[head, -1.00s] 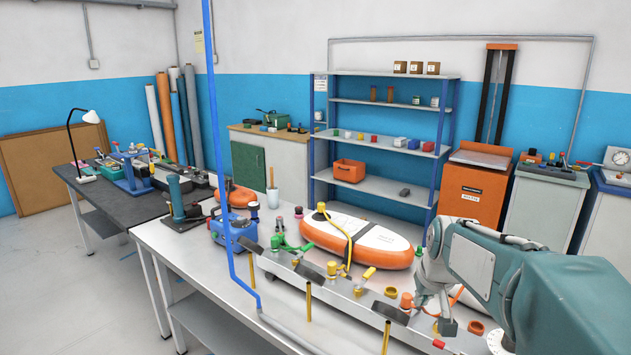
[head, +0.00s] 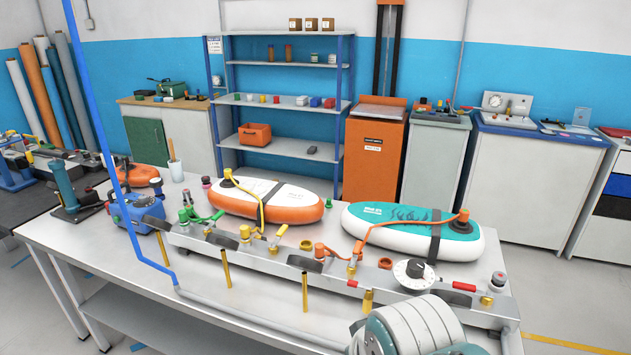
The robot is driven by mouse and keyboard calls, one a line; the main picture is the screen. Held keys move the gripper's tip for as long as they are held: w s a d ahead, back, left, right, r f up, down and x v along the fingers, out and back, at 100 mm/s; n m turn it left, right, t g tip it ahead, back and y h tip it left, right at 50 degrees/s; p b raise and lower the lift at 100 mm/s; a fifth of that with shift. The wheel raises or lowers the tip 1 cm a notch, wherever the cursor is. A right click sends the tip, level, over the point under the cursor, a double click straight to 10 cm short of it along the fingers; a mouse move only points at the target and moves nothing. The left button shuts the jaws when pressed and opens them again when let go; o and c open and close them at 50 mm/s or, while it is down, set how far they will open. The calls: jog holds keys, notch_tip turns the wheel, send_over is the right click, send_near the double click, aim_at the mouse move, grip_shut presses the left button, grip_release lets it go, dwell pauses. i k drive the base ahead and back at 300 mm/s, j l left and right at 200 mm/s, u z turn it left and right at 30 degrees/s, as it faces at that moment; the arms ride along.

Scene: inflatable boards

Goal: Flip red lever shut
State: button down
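A short red lever handle (head: 464,286) lies near the right end of the long grey metal rail (head: 205,247) on the table. I cannot tell from here whether the lever is open or shut. My gripper is not in view. A rounded grey-and-white part of my arm shows at the bottom edge, in front of the rail's right part.
A black-and-white dial (head: 414,269) stands left of the red lever. Orange (head: 333,252) and yellow (head: 280,231) handles sit farther left. An orange-white board (head: 290,203) and a teal-white board (head: 385,228) lie behind the rail. Brass posts (head: 304,292) stand in front.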

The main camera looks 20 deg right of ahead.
aim_at(456, 285)
jog(key=z, duration=1.45)
jog(key=i+l+z, duration=0.15)
jog(key=z, duration=0.15)
